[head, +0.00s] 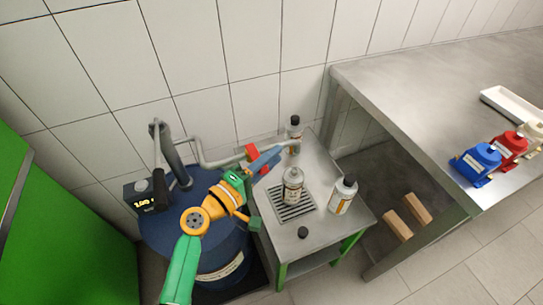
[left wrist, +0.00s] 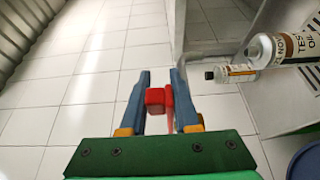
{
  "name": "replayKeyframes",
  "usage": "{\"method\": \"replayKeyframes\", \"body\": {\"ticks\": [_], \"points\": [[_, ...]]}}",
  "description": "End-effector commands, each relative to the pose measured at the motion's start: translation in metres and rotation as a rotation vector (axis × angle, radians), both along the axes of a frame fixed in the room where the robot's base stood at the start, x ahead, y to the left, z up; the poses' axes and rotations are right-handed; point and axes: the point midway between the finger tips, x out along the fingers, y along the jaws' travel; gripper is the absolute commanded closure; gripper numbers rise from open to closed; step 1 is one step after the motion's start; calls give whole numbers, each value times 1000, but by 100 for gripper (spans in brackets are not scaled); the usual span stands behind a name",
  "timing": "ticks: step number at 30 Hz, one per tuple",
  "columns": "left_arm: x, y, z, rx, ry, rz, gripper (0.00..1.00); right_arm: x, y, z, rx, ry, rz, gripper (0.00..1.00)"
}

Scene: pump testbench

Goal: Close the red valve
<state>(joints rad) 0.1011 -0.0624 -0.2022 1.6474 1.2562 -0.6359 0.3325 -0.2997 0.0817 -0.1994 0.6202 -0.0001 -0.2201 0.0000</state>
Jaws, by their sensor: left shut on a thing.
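The red valve (head: 252,152) sits on the grey pipe (head: 216,161) above the small metal table, partly hidden behind my gripper. My left gripper (head: 265,163) reaches it from the front, over the blue drum. In the left wrist view, the red handle (left wrist: 155,97) lies between the two blue fingers of my left gripper (left wrist: 160,88). The gripper is shut on this handle. The valve body and its exact turn angle are mostly hidden. My right gripper is in neither view.
The blue drum (head: 218,262) carries a small display (head: 146,201). On the small table (head: 325,228) stand a bottle on a grate (head: 292,187), a bottle at right (head: 343,195), another behind (head: 294,128) and a black cap (head: 303,232). A steel bench (head: 430,95) is at right.

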Motion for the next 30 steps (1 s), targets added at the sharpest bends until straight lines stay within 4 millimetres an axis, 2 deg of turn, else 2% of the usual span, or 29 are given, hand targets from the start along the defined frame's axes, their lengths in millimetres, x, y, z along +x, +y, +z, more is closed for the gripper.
{"method": "replayKeyframes", "body": {"ticks": [1,15,20,26,27,29,30], "points": [[3,1,10,-14,-17,6,100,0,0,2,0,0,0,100],[3,1,11,-15,-17,6,100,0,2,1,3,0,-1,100],[0,4,6,-12,-22,-57,100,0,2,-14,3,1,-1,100],[-1,4,11,-16,-17,-65,100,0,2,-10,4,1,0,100],[-1,4,11,-16,-17,-65,67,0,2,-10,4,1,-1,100],[-1,4,11,-14,-17,-65,51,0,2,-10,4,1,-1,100],[-1,4,10,-14,-16,-66,49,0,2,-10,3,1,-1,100]]}}
